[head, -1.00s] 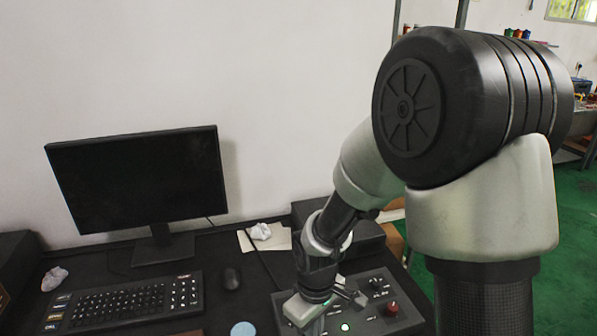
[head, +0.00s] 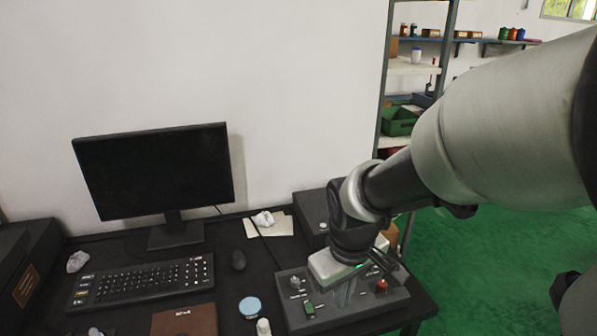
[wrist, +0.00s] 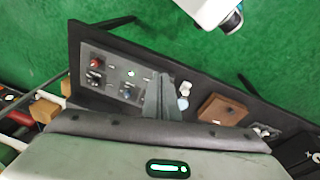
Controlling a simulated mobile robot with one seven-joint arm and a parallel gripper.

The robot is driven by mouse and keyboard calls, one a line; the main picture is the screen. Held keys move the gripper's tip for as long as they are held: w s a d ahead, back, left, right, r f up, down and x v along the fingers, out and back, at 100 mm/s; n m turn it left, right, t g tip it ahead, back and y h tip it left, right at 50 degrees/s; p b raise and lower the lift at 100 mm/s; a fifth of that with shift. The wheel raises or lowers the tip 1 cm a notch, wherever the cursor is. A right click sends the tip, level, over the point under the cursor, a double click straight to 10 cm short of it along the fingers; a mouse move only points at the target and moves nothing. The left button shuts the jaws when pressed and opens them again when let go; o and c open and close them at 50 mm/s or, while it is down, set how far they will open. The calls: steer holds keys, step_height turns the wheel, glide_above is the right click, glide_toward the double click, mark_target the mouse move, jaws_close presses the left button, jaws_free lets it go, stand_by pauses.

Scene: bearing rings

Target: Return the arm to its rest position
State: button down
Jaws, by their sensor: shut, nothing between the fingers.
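My arm reaches in from the right of the head view, with its hand above the control box on the desk. My gripper (head: 345,294) points down in front of the control box (head: 372,309), and its fingers are together with nothing between them. In the wrist view my gripper (wrist: 160,82) shows as two grey fingers side by side, empty, over the desk. I cannot tell how far the fingertips are above the control box. The control box (wrist: 113,78) also shows there, with a red knob and a lit green light.
A shelf rack (head: 385,100) stands behind. Green floor (head: 480,260) is open at right.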

steer(key=s+d+r+m+t+p, duration=0.1)
steer(key=s+d+r+m+p, duration=0.2)
steer(key=r, duration=0.7)
steer(key=s+d+r+m+t+p, duration=0.2)
steer(key=s+r, duration=0.4)
steer(key=r, duration=0.5)
steer(key=shift+s+d+m+t+p, duration=0.3)
steer(key=shift+s+d+m+p, duration=0.1)
steer(key=shift+p, duration=0.25)
